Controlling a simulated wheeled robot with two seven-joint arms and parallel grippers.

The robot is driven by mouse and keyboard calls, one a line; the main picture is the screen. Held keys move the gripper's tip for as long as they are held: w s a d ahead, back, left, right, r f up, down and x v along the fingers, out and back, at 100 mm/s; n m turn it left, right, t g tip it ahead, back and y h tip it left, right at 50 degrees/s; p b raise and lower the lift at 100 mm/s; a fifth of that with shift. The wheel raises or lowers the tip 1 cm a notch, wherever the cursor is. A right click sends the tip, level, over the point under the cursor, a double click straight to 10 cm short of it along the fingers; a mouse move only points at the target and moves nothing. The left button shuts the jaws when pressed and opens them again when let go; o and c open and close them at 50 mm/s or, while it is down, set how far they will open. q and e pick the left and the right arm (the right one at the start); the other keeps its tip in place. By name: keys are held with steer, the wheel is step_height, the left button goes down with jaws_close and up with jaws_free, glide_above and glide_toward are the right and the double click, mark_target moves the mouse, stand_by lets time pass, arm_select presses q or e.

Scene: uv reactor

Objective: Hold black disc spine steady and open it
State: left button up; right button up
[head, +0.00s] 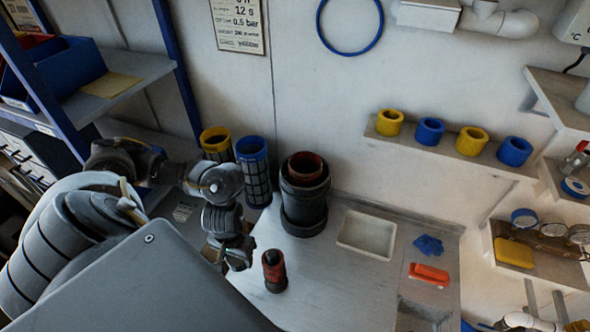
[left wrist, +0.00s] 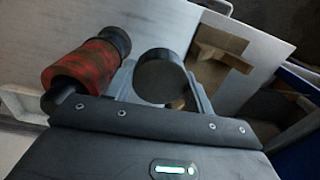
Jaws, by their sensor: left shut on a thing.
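My left gripper (head: 236,258) is low over the left part of the grey table in the head view. In the left wrist view its fingers (left wrist: 163,92) are shut on a black round piece (left wrist: 160,75), which looks like the black disc spine. The head view hides this piece behind my gripper. A short red-brown cylinder with black ends (head: 274,271) stands on the table just right of my left gripper, apart from it. It also shows at the left of the left wrist view (left wrist: 84,62). My right gripper is not in view.
A tall black housing with a red-brown ring (head: 305,185) stands behind the cylinder. Yellow-rimmed (head: 215,143) and blue-rimmed (head: 253,165) mesh baskets stand to its left. A white tray (head: 367,234), blue gloves (head: 429,245) and an orange item (head: 429,273) lie rightward. Table (head: 345,290) in front is clear.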

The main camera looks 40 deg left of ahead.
arm_select(q)
steer(key=shift+s+a+f, duration=0.1)
steer(key=shift+s+a, duration=0.05)
steer(key=shift+s, duration=0.1)
steer(key=w, duration=0.1)
steer(key=w+f, duration=0.1)
steer(key=w+b, duration=0.1)
steer(key=shift+a+f, duration=0.3)
steer(key=shift+a, duration=0.05)
steer(key=w+f, duration=0.2)
steer(key=w, duration=0.3)
steer(key=b, duration=0.2)
glide_above(267, 248)
steer(key=s, duration=0.1)
steer(key=f, duration=0.4)
steer(key=shift+s+f, duration=0.2)
steer(key=shift+w+f, duration=0.55)
steer(key=shift+f, duration=0.05)
step_height(267, 248, down, 2)
steer(key=shift+w+f, duration=0.1)
steer(key=shift+f, duration=0.05)
steer(key=shift+a+f, duration=0.1)
steer(key=shift+f, duration=0.45)
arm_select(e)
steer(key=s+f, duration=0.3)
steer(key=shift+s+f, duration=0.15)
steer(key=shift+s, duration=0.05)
arm_select(q)
steer(key=shift+f, duration=0.1)
